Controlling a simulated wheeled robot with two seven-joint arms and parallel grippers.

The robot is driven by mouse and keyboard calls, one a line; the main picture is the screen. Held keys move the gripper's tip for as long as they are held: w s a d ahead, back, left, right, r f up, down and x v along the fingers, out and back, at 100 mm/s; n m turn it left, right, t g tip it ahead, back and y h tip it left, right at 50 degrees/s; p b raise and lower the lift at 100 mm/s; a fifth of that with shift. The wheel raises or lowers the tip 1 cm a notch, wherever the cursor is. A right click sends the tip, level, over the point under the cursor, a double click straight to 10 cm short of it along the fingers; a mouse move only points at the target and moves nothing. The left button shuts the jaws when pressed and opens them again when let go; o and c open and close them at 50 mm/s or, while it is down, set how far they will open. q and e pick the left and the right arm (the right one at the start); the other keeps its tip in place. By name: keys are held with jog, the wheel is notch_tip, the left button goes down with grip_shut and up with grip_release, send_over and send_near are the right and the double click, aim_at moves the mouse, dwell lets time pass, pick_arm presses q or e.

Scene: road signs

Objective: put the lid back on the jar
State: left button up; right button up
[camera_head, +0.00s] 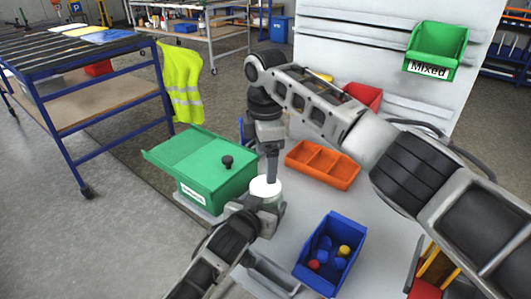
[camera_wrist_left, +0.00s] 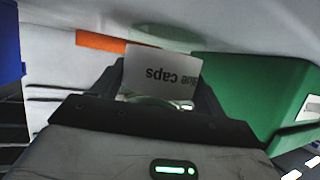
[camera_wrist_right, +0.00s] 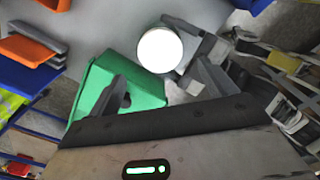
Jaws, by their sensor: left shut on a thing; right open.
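My left gripper (camera_head: 266,206) is shut on the jar (camera_wrist_left: 162,75) and holds it upright beside the green box. The jar's white label reads "Blue caps", upside down in the left wrist view. A round white lid (camera_wrist_right: 160,50) shows on top of the jar; it also shows in the head view (camera_head: 262,188). I cannot tell whether it is fully seated. My right gripper (camera_wrist_right: 160,69) is open directly above the lid, with a fingertip on either side of it in the right wrist view. In the head view its fingers (camera_head: 272,178) point down and partly hide the lid.
A green box (camera_head: 205,190) with a black knob (camera_head: 227,161) stands left of the jar. An orange divided tray (camera_head: 322,164) lies behind it to the right. A blue bin (camera_head: 330,262) with blue, red and yellow pieces stands front right. My right arm crosses above the table.

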aim_at(266, 185)
jog(key=n, duration=0.2)
jog(key=r+n, duration=0.1)
jog(key=shift+n, duration=0.4)
jog(key=shift+f, duration=0.1)
jog(key=shift+f, duration=3.95)
jog(key=c, duration=1)
jog(key=m, duration=0.3)
jog(key=o, duration=1.1)
jog(key=shift+c, duration=0.2)
